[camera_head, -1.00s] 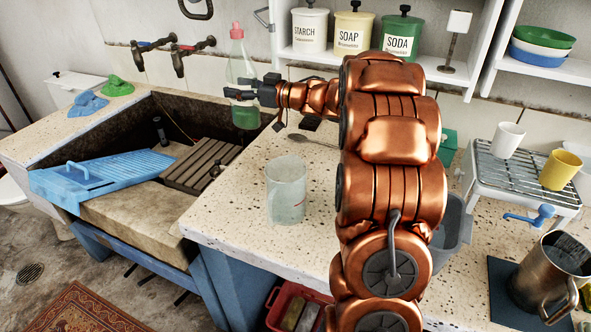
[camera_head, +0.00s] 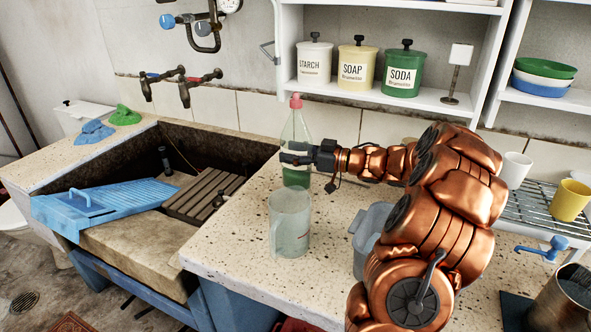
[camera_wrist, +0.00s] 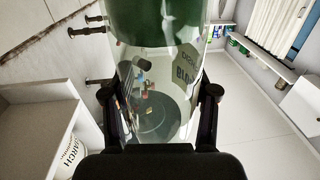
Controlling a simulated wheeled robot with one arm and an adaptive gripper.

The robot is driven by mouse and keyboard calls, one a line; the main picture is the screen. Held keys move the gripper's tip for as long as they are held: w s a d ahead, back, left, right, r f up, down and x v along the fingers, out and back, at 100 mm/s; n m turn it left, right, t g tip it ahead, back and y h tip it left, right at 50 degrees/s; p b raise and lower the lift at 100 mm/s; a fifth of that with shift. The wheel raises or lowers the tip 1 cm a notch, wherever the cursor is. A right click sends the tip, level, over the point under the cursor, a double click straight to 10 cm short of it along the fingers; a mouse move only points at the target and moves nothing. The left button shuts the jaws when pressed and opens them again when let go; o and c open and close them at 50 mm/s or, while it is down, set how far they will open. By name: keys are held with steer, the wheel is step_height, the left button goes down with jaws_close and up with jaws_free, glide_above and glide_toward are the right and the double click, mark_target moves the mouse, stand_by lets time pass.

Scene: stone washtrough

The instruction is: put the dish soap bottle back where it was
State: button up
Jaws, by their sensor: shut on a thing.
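The dish soap bottle (camera_head: 296,128) is clear, with a red cap and green liquid in its lower part. It is upright at the counter's back, right of the stone trough (camera_head: 135,235). My gripper (camera_head: 297,153) is shut around its middle from the right. In the wrist view the bottle (camera_wrist: 160,75) fills the space between both fingers of my gripper (camera_wrist: 160,100). Its base is close to the counter (camera_head: 240,235), but I cannot tell whether they touch.
A clear measuring jug (camera_head: 290,225) stands in front of the bottle. A grey tub (camera_head: 368,228) is to its right, partly behind my arm. The shelf above holds white, cream and green canisters (camera_head: 402,72). Bare counter lies left of the jug.

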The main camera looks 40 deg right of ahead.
mark_target(292, 166)
steer(key=shift+f, duration=2.15)
steer(key=shift+f, duration=0.2)
steer(key=o, duration=1.4)
steer(key=shift+r, duration=0.2)
steer(key=shift+v, duration=3.7)
